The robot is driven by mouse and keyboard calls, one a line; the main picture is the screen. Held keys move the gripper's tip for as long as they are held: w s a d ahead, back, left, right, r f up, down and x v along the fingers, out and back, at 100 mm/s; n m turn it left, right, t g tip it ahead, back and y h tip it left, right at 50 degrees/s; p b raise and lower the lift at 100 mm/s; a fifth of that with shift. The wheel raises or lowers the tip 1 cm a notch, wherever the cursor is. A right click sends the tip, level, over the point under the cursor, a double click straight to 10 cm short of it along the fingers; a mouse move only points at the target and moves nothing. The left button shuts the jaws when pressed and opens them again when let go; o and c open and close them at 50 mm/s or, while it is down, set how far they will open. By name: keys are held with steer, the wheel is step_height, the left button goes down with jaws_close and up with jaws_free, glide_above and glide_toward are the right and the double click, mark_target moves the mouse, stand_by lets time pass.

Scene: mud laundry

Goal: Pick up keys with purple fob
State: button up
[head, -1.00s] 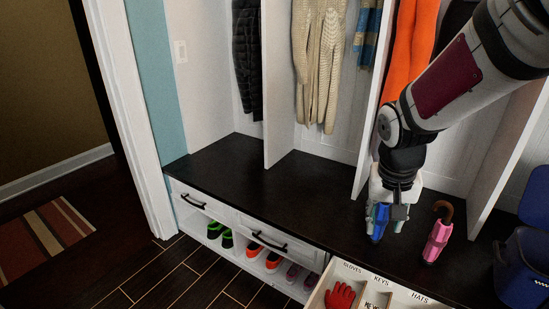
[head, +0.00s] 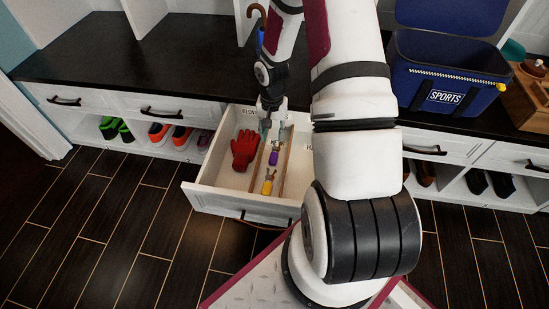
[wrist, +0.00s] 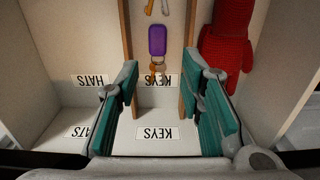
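The keys with the purple fob (head: 273,157) lie in the middle compartment of the open drawer (head: 213,199). In the wrist view, the purple fob (wrist: 157,40) lies beyond my fingertips, with its keys (wrist: 157,72) toward me, between and ahead of the fingers. My gripper (wrist: 163,95) is open and empty over the KEYS compartment, with its teal finger pads apart. In the head view, my gripper (head: 271,127) is at the back of the drawer, partly hidden by my arm. Contact with the keys does not show.
Keys with a yellow fob (head: 267,187) lie nearer the drawer front. A red glove (head: 244,150) lies in the left compartment. Wooden dividers (wrist: 188,70) flank the keys. A blue SPORTS bin (head: 446,85) stands on the dark bench (head: 120,50).

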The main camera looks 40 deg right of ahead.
steer(key=b, duration=0.3)
glide_above(273, 158)
step_height(273, 158, down, 8)
steer(key=shift+w+r, duration=0.15)
steer(key=shift+r, duration=0.1)
steer(key=shift+s+f+b, duration=0.2)
steer(key=shift+f+b, duration=1.15)
steer(key=shift+f, duration=1.25)
jaws_close()
